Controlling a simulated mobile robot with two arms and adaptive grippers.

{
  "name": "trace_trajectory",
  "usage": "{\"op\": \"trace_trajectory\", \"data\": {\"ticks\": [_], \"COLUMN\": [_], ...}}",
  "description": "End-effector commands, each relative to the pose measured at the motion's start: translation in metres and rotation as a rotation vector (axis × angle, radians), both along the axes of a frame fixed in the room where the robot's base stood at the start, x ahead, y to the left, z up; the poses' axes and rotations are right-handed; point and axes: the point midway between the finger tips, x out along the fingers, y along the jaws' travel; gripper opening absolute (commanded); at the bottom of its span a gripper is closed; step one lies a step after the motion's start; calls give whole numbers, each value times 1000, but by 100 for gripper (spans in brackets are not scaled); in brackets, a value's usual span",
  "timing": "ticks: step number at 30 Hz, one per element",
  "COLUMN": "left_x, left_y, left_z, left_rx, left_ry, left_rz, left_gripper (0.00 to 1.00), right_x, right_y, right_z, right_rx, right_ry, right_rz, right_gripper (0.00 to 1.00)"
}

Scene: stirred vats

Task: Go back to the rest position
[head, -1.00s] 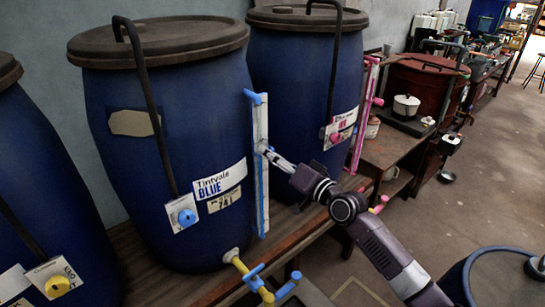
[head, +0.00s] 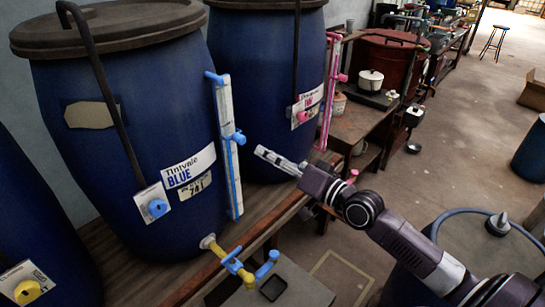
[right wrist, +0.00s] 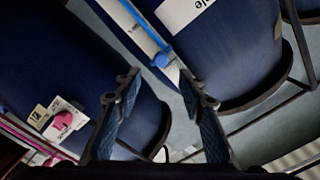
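My right gripper (head: 268,156) reaches in from the lower right, in front of the vats and to the right of the blue sight gauge (head: 228,165). It is open and empty: in the right wrist view its two fingers (right wrist: 163,92) stand apart. The gauge's blue slider (head: 237,138) also shows in the right wrist view (right wrist: 162,60), beyond the fingertips. The gauge stands on the right side of the blue vat (head: 130,130) labelled "Tintvale BLUE". A gap shows between gripper and slider. My left gripper is in neither view.
A second blue vat (head: 262,85) with a pink gauge (head: 330,95) stands behind. A yellow spigot with blue handles (head: 235,265) juts out below the near vat. A blue drum (head: 485,235) stands at the lower right. Open floor (head: 450,165) lies on the right.

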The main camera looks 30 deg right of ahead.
Motion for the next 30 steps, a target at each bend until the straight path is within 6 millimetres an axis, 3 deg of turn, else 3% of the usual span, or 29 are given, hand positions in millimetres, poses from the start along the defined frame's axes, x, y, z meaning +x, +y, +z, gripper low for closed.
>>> {"op": "trace_trajectory", "data": {"ticks": [20,23,25,30], "left_x": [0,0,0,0], "left_y": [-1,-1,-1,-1], "left_z": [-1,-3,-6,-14], "left_rx": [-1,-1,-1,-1], "left_ry": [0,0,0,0], "left_rz": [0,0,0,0], "left_gripper": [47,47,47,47], "right_x": [-2,1,4,-6], "right_y": [-4,-15,-29,-63], "right_z": [-6,-35,-73,-195], "right_rx": [-5,-32,-66,-198], "right_ry": [6,39,80,230], "right_rz": [-8,-39,-76,-167], "right_gripper": [37,37,37,37]}}
